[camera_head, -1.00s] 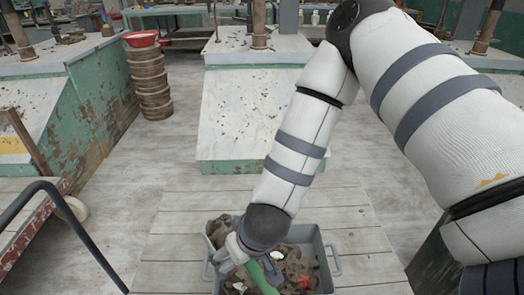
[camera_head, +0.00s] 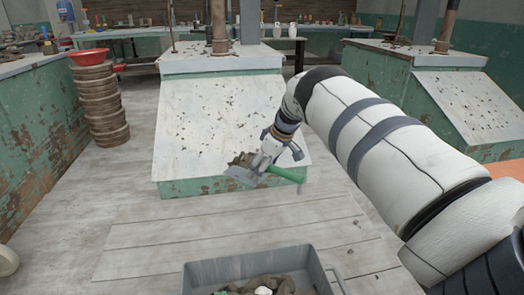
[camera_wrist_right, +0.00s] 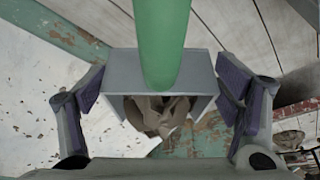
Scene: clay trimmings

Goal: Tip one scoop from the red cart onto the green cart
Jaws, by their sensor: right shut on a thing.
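A metal scoop (camera_head: 242,177) with a green handle (camera_head: 287,173) is in my right gripper (camera_head: 270,156), which is shut on it. It is held up in front of the sloped white panel, beyond the grey bin. Brown clay trimmings (camera_head: 243,159) lie in the scoop. In the right wrist view the scoop (camera_wrist_right: 122,70) spans between my fingers, with clay (camera_wrist_right: 160,113) in it. A grey bin (camera_head: 225,270) with clay trimmings (camera_head: 270,286) is at the bottom, on planks. I cannot make out a red or green cart body. My left gripper is not in view.
A green-sided block with a sloped white top (camera_head: 215,120) stands ahead, and a similar one (camera_head: 465,105) at right. A stack of brown round pieces (camera_head: 103,105) carries a red bowl (camera_head: 90,56) at left. The plank surface (camera_head: 150,235) beside the bin is bare.

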